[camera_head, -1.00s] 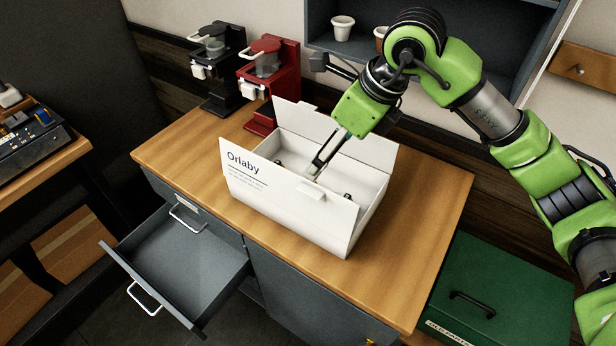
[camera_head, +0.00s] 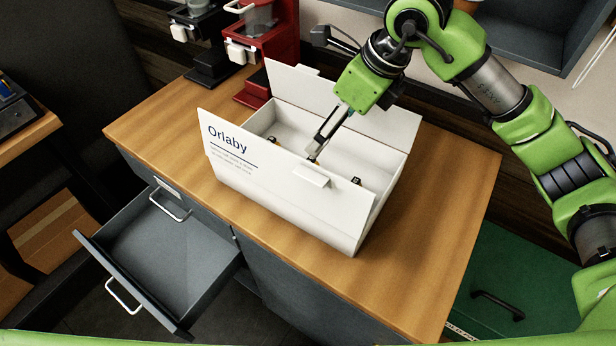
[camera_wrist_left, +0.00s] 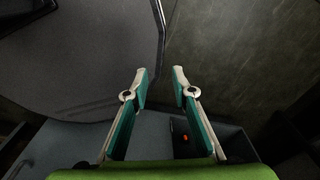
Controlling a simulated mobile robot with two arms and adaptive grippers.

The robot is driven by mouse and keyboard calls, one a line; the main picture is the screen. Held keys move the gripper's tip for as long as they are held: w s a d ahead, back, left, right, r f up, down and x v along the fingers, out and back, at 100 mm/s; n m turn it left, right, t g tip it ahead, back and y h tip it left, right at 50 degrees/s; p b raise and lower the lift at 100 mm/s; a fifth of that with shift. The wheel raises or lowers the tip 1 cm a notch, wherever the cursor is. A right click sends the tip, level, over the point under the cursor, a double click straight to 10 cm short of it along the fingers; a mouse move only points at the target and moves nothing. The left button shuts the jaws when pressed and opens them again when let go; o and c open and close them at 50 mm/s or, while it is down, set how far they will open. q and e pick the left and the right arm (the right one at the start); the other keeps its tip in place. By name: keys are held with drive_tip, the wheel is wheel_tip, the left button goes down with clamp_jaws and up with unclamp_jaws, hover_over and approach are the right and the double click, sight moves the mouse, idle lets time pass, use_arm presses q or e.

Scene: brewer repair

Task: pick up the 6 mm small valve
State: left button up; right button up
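The open white Orlaby box (camera_head: 290,207) stands on the wooden worktop. Small dark parts lie inside it, one at the right (camera_head: 357,181) and one at the far left (camera_head: 272,142). A small yellowish part (camera_head: 313,160) shows at the tip of my right gripper (camera_head: 317,152), which points down into the box. I cannot tell which part is the 6 mm small valve, or whether the right fingers are open or shut on the yellowish part. My left gripper (camera_wrist_left: 159,75) is open and empty in the left wrist view.
A grey drawer (camera_head: 165,250) stands open and empty at the left front of the cabinet. Red (camera_head: 275,45) and black (camera_head: 207,60) brewers stand behind the box. A green case (camera_head: 515,280) is at the lower right. The worktop (camera_head: 445,215) right of the box is clear.

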drive_tip(key=p, duration=0.2)
hover_over(310, 160)
drive_tip(key=s+d, duration=0.1)
drive_tip(key=d, duration=0.1)
wheel_tip(310, 160, down, 7)
drive_tip(key=shift+s+a+f, duration=0.1)
drive_tip(key=shift+a+f, duration=0.2)
drive_tip(key=shift+f, duration=0.35)
drive_tip(key=shift+a+f+p, duration=0.15)
drive_tip(key=shift+f+p, duration=0.1)
drive_tip(key=shift+p, duration=0.2)
drive_tip(key=p+x, duration=0.1)
drive_tip(key=x, duration=0.2)
drive_tip(key=shift+s+a+f+p, duration=0.1)
drive_tip(key=shift+a+f+p, duration=0.1)
drive_tip(key=shift+f+p, duration=0.2)
drive_tip(key=shift+a+f, duration=0.15)
drive_tip(key=shift+f, duration=0.3)
use_arm(q)
drive_tip(key=r, duration=0.2)
drive_tip(key=w+r, duration=0.1)
drive_tip(key=r, duration=0.1)
drive_tip(key=shift+w+r, duration=0.1)
use_arm(e)
drive_tip(key=c, duration=1.3)
